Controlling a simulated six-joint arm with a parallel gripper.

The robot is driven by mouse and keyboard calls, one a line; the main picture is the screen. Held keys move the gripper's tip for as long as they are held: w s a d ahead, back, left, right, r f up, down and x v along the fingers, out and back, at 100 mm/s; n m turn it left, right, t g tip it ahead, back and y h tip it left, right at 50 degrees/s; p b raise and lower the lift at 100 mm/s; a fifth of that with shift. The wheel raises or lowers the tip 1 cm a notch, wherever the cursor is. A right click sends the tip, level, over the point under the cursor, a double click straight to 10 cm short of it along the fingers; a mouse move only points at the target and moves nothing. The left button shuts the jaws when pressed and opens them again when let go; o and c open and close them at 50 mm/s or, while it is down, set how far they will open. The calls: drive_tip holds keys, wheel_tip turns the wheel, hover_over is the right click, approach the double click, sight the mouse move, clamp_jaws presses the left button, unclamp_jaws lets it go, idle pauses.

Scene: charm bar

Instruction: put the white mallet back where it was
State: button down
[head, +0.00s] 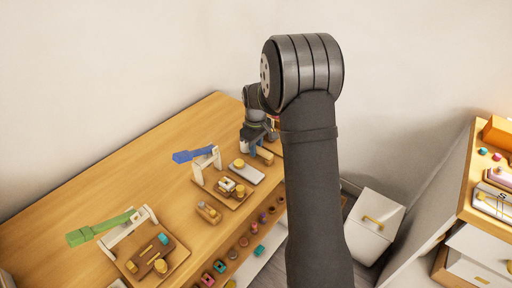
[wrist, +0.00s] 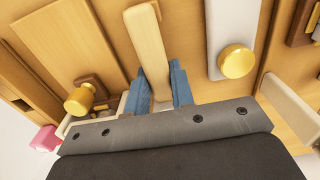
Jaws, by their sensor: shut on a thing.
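My gripper (wrist: 158,88) is low over the wooden table, with its two blue fingers on either side of a pale wooden bar (wrist: 150,45). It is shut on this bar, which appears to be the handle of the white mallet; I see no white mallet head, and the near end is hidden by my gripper. In the head view my gripper (head: 259,143) is at the table's far right, partly behind my arm. The far end of the bar also shows there (head: 265,156), beside a grey plate.
The grey plate (wrist: 216,45) with a gold knob lies right of the bar. A brown piece with a gold knob (wrist: 78,101) is on the left. The table's back left is clear.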

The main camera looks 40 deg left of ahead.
drive_tip(key=shift+f, duration=0.15)
drive_tip(key=c, duration=1.3)
unclamp_jaws()
drive_tip(key=shift+o, duration=0.2)
wheel_tip(320, 180, up, 12)
drive_tip(key=shift+r, duration=0.2)
drive_tip(key=shift+f, duration=4.1)
